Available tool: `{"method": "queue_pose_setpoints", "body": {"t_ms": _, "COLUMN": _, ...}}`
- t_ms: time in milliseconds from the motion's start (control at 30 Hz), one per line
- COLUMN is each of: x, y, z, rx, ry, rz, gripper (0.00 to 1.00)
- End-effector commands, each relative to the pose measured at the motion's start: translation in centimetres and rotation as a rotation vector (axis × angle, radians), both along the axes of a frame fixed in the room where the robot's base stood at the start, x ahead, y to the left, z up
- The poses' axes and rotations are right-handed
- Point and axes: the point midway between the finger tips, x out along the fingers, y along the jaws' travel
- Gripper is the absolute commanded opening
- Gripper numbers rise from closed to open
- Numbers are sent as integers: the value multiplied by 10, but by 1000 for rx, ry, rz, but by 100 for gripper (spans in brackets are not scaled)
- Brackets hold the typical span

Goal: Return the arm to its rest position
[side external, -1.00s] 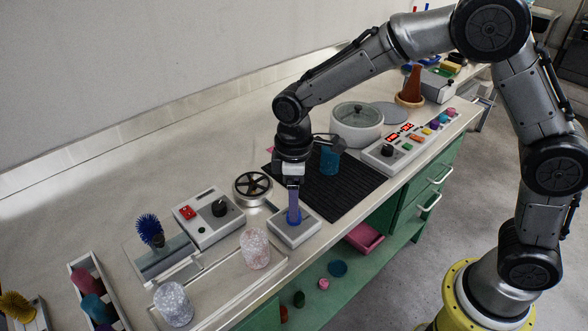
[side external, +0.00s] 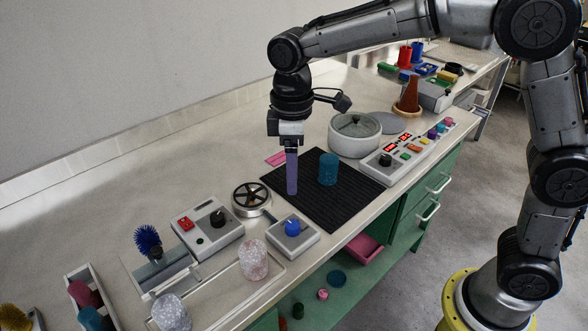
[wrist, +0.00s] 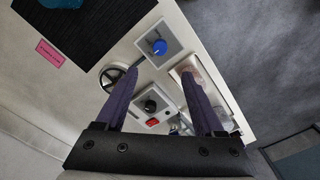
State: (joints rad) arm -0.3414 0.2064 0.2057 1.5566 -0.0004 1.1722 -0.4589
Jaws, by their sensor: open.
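My gripper (side external: 291,172) hangs pointing down above the left part of the black ribbed mat (side external: 335,208), with its purple fingers apart and nothing between them. In the wrist view my gripper (wrist: 163,88) shows both fingers spread. A grey box with a blue knob (side external: 292,227) stands on the bench in front of and below the gripper, clear of it. The same blue knob (wrist: 159,47) shows beyond the fingertips in the wrist view. My arm is raised over the bench.
A blue cup (side external: 328,168) stands on the mat to the right of the gripper. A lidded white pot (side external: 356,135), a control panel (side external: 385,160), a black-spoked wheel (side external: 251,196), a switch box (side external: 208,221) and a speckled jar (side external: 253,258) stand around.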

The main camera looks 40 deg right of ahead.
Motion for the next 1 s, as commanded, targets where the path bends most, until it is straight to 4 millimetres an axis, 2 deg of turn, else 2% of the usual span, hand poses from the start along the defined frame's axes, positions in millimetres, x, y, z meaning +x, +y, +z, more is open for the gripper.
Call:
{"method": "queue_pose_setpoints", "body": {"t_ms": 67, "x": 2, "y": -6, "z": 6, "rx": 5, "ry": -15, "rz": -14, "gripper": 70}}
{"method": "queue_pose_setpoints", "body": {"t_ms": 167, "x": 0, "y": -19, "z": 32, "rx": 24, "ry": -70, "rz": -43, "gripper": 70}}
{"method": "queue_pose_setpoints", "body": {"t_ms": 233, "x": -11, "y": -34, "z": 53, "rx": 35, "ry": -112, "rz": -73, "gripper": 70}}
{"method": "queue_pose_setpoints", "body": {"t_ms": 400, "x": -60, "y": -77, "z": 93, "rx": 64, "ry": -225, "rz": -183, "gripper": 70}}
{"method": "queue_pose_setpoints", "body": {"t_ms": 500, "x": -93, "y": -97, "z": 104, "rx": 82, "ry": -289, "rz": -268, "gripper": 70}}
{"method": "queue_pose_setpoints", "body": {"t_ms": 667, "x": -151, "y": -122, "z": 104, "rx": 113, "ry": -385, "rz": -421, "gripper": 70}}
{"method": "queue_pose_setpoints", "body": {"t_ms": 800, "x": -197, "y": -136, "z": 85, "rx": 144, "ry": -454, "rz": -563, "gripper": 70}}
{"method": "queue_pose_setpoints", "body": {"t_ms": 900, "x": -219, "y": -140, "z": 65, "rx": 165, "ry": -478, "rz": -652, "gripper": 70}}
{"method": "queue_pose_setpoints", "body": {"t_ms": 1000, "x": -230, "y": -140, "z": 47, "rx": 179, "ry": -470, "rz": -713, "gripper": 70}}
